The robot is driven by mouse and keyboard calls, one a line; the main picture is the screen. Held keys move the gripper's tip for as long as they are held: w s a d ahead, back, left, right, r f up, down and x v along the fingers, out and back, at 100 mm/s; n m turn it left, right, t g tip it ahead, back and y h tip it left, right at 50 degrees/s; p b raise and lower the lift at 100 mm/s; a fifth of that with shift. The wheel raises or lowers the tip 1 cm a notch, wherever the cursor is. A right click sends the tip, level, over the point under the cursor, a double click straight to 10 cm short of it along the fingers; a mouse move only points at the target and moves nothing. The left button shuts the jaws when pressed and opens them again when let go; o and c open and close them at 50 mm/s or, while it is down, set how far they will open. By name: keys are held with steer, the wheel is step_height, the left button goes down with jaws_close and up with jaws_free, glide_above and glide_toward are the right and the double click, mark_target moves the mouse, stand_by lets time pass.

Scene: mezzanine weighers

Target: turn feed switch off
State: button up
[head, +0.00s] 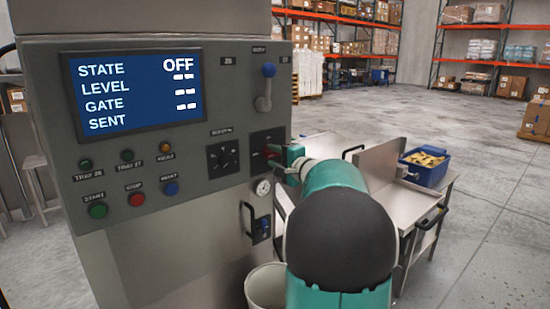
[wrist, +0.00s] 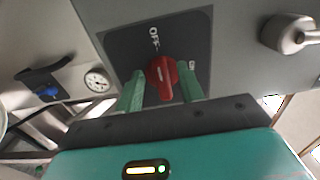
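The feed switch (wrist: 163,78) is a red rotary knob on a dark plate (wrist: 178,35) with an OFF label and an ON label. The knob's handle and white mark point up and down in the wrist view, with the top toward OFF. My gripper (wrist: 162,90) has one green finger on each side of the knob. The fingers look spread, with dark gaps beside the handle. In the head view my gripper (head: 280,153) is at the plate and mostly hides the red knob. The blue display (head: 138,92) reads STATE OFF, with dashes beside other lines.
A lever with a blue ball (head: 268,70) and a black dial (head: 223,155) are on the same panel. Coloured buttons (head: 136,199) sit lower left. A gauge (head: 263,188) and a blue-handled latch (head: 264,226) are below. A steel table with a blue bin (head: 430,172) stands at right.

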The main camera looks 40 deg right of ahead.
steer(key=s+a, duration=0.1)
steer(key=s, duration=1.2)
steer(key=shift+s+a, duration=0.3)
steer(key=w+a+f+n+g+y, duration=0.1)
steer(key=a+f+n+g+y, duration=0.15)
steer(key=a, duration=0.75)
steer(key=w+a+f+n+g+y, duration=0.15)
steer(key=a+n, duration=0.25)
steer(key=a, duration=0.5)
steer(key=a+f+n+g+y, duration=0.2)
steer(key=a+n+g+y, duration=0.1)
steer(key=a, duration=0.7)
steer(key=s+a+f+n+g+h, duration=0.2)
steer(key=s+a+f+n, duration=0.2)
steer(key=s+a+n, duration=0.1)
steer(key=s+a+f+n+g+h, duration=0.3)
steer(key=s+a+f+n, duration=0.1)
steer(key=s+a, duration=0.4)
steer(key=shift+f+n, duration=0.25)
steer(key=shift+n, duration=0.1)
